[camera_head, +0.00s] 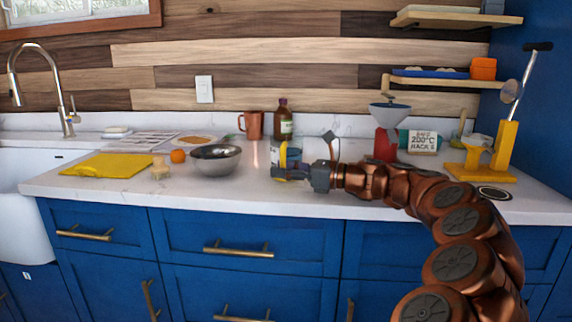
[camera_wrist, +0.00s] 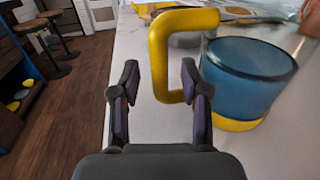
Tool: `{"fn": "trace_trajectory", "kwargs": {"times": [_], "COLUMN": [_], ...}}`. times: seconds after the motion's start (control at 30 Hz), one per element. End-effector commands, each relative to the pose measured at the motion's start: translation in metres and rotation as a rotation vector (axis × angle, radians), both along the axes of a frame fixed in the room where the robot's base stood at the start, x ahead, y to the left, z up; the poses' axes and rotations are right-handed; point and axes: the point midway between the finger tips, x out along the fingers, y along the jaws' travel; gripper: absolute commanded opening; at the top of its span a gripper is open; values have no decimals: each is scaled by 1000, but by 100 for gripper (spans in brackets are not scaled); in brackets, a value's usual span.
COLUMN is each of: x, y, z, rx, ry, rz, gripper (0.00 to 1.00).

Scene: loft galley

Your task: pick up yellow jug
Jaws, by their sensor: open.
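The yellow jug (camera_wrist: 250,72) shows in the wrist view as a blue translucent body with a yellow base and a large squared yellow handle (camera_wrist: 158,55). It stands upright on the white counter. My gripper (camera_wrist: 158,85) is open, with one finger on each side of the handle and gaps visible between the pads and it. In the head view the jug (camera_head: 281,153) shows yellow and blue behind my gripper (camera_head: 283,174), which hides its lower part.
A metal bowl (camera_head: 216,158), an orange (camera_head: 178,156) and a yellow cutting board (camera_head: 108,165) lie to the left. A copper mug (camera_head: 252,125) and a brown bottle (camera_head: 283,122) stand behind. A red container (camera_head: 385,145) and a yellow press (camera_head: 502,150) stand to the right.

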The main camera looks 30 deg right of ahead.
Motion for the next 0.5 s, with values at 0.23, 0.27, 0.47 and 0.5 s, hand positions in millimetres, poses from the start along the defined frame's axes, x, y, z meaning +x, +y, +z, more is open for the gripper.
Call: {"fn": "trace_trajectory", "kwargs": {"times": [0.23,0.27,0.47,0.5], "x": [3,3,3,3], "y": [3,3,3,3], "z": [0,0,0,0], "rx": [0,0,0,0], "ry": [0,0,0,0], "rz": [0,0,0,1], "gripper": [46,44,24,20]}}
